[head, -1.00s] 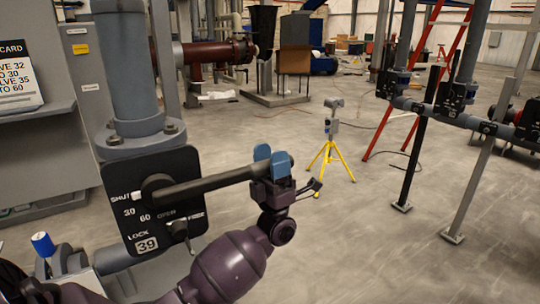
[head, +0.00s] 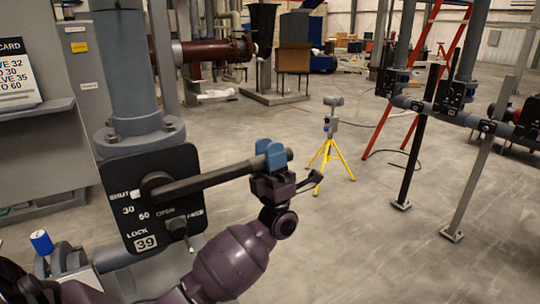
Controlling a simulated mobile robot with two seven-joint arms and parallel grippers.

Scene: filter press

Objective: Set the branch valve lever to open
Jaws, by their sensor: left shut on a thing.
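The valve's dark lever (head: 215,177) runs from its pivot on the black plate (head: 135,218) out to the right and slightly up. The plate reads SHUT, 30, 60 and OPEN around the pivot, with the number 39 below. A small lock knob (head: 177,225) sits low on the plate, between LOCK and a partly hidden mark. My left gripper (head: 269,153) is shut on the lever close to its free end, with its blue fingertips on either side of the bar. The lever's tip sticks out just past the fingers. My right gripper is not in view.
A grey flanged pipe (head: 130,75) rises behind the plate. A blue-capped fitting (head: 41,242) is at lower left. A printed card (head: 15,72) stands on a shelf at left. A yellow tripod (head: 328,155) stands beyond the gripper.

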